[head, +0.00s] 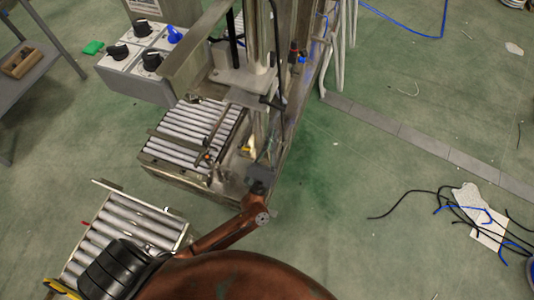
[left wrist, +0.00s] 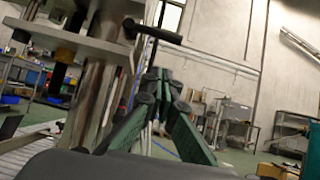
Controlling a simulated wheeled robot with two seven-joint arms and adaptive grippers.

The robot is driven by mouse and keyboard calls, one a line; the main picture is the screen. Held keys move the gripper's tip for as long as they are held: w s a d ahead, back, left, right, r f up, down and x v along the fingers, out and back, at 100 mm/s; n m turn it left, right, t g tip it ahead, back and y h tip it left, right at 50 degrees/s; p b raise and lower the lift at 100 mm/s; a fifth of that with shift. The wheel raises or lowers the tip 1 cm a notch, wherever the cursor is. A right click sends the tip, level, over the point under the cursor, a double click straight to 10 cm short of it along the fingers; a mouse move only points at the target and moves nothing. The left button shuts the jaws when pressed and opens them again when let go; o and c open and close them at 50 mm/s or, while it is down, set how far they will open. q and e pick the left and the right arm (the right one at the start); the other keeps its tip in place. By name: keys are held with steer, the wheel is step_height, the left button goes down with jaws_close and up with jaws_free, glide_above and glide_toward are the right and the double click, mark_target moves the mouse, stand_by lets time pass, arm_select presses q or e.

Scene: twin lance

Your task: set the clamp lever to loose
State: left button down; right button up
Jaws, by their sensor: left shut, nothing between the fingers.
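The machine's upright column (head: 258,45) carries a short black handle that I take to be the clamp lever (head: 272,102). In the left wrist view the black lever (left wrist: 155,33) sticks out to the right from a round pivot on the metal column. My left gripper (head: 262,172) is below the lever in the head view, beside the machine's base. In the left wrist view its green fingers (left wrist: 160,82) are together and empty, below the lever and apart from it. The lever's setting marks cannot be read. My right gripper is not in view.
A grey control box (head: 145,62) with black knobs and one blue knob stands left of the column. A roller conveyor (head: 190,135) runs into the machine, with another roller section (head: 120,225) nearer me. Loose cables (head: 460,210) lie on the floor at right. Open floor lies between.

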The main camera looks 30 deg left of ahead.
arm_select(q)
steer(key=a+v, duration=0.1)
steer(key=v, duration=0.5)
steer(key=shift+s+d, duration=0.4)
steer(key=shift+s, duration=0.05)
steer(key=shift+f, duration=0.1)
